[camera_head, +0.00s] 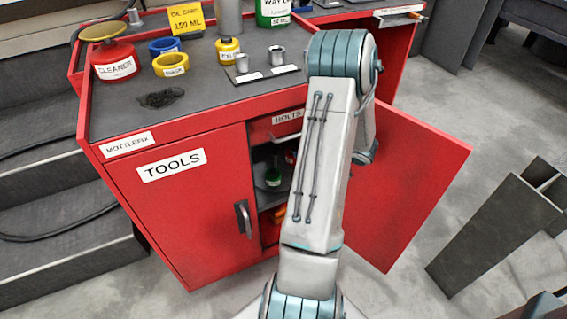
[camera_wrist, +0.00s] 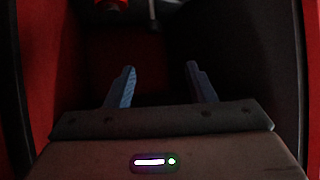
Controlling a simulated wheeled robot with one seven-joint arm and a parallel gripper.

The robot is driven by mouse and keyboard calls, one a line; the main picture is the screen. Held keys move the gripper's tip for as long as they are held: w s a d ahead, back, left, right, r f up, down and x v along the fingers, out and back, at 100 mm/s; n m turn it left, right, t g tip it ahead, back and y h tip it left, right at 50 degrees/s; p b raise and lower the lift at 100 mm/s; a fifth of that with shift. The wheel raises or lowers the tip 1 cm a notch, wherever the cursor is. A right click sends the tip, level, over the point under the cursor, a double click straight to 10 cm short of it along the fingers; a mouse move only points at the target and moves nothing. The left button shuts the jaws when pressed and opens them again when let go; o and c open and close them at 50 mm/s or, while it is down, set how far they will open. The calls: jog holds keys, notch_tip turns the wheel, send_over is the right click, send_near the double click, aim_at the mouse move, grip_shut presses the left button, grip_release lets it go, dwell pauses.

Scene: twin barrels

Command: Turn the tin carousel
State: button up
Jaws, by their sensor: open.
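I cannot make out the tin carousel for certain. Inside the red tool cabinet (camera_head: 190,207), a green tin (camera_head: 273,177) stands on a shelf, with a red item (camera_head: 290,156) close to it and orange items lower down; my arm hides part of this space. My gripper (camera_wrist: 160,85) shows in the wrist view with its two blue fingers apart and nothing between them. It points into a dark space between red and black walls. A red item (camera_wrist: 108,3) and a thin grey upright part (camera_wrist: 152,14) show at the top edge, beyond the fingertips. The head view hides my gripper behind my arm.
The right cabinet door (camera_head: 410,185) stands open; the left door with the TOOLS label is closed. On the cabinet top are a red cleaner can (camera_head: 115,62), a blue ring (camera_head: 165,46), yellow ring (camera_head: 171,65) and small metal cups. Dark steel beams (camera_head: 492,235) stand at right.

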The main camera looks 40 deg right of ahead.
aim_at(276, 150)
jog(key=w+f+b, duration=0.2)
jog(key=w+f, duration=0.1)
jog(key=w, duration=0.1)
jog(key=w+f+t+b, duration=0.1)
jog(key=w+f+b, duration=0.1)
jog(key=w, duration=0.3)
jog(key=w+a+f+t+b, duration=0.1)
jog(key=w+f+b, duration=0.1)
jog(key=w+f, duration=0.2)
jog(key=shift+w+f, duration=0.25)
jog(key=shift+f, duration=0.1)
grip_shut()
